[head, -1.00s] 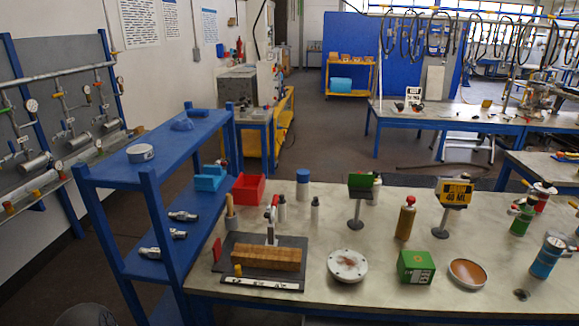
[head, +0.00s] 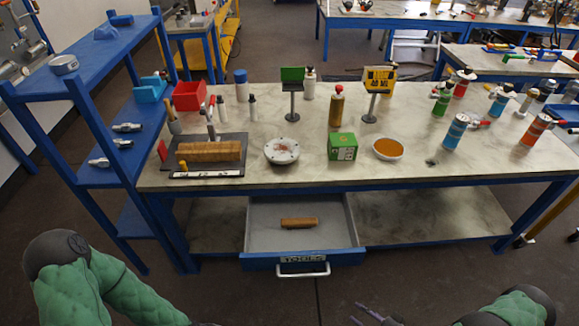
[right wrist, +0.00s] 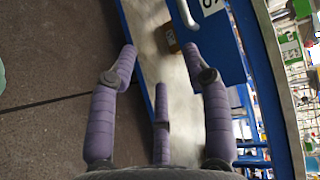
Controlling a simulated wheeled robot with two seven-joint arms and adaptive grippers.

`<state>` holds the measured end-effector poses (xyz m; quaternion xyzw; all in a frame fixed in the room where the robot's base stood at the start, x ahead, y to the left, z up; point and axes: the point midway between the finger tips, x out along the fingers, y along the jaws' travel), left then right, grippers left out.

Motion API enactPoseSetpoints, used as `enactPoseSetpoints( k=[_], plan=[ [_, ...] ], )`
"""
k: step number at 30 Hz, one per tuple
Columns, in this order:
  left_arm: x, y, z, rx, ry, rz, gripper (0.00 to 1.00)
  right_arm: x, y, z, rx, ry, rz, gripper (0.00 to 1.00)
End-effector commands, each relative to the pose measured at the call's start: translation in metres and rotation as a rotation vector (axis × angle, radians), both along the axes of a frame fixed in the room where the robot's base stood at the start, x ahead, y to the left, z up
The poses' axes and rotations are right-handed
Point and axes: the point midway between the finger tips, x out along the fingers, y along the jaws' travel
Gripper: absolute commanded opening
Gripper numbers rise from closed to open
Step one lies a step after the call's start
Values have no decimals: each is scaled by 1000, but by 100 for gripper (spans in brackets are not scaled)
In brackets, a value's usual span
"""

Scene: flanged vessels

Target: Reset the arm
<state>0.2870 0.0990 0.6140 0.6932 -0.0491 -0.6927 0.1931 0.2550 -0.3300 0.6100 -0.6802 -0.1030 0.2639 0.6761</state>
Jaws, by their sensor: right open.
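My right gripper (head: 372,314) shows at the bottom edge of the head view, in front of the workbench (head: 420,183) and right of the open drawer. In the right wrist view its purple fingers (right wrist: 160,65) are spread apart with nothing between them. The drawer (head: 302,262), labelled TOOLS, is pulled out and holds a brown block (head: 299,223). Its handle shows beyond the fingers in the right wrist view (right wrist: 185,12). My left arm's green padded links show at lower left; the left gripper is out of view.
On the bench stand a red bin (head: 188,97), a brown brick stack (head: 208,151), a white flanged disc (head: 282,151), a green box (head: 342,147), an orange-filled dish (head: 387,149) and several bottles. A blue shelf (head: 85,60) stands left. Floor before the bench is clear.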

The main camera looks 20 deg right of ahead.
Motion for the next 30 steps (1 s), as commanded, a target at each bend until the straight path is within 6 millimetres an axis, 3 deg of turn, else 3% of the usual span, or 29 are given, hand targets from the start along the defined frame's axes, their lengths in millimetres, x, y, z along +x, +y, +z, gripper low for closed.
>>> enactPoseSetpoints(
  k=[10, 15, 18, 23, 30],
  plan=[
    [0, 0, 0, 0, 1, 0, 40, 70, 23, -14, -192, 77, 36, 49],
    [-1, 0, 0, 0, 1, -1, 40, 107, 56, -23, -347, 163, 109, 49],
    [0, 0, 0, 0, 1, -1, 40, 118, 78, -26, -430, 219, 170, 49],
    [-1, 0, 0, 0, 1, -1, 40, 121, 120, -28, -561, 316, 299, 49],
    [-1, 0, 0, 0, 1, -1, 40, 90, 184, -19, -732, 462, 554, 49]
  ],
)
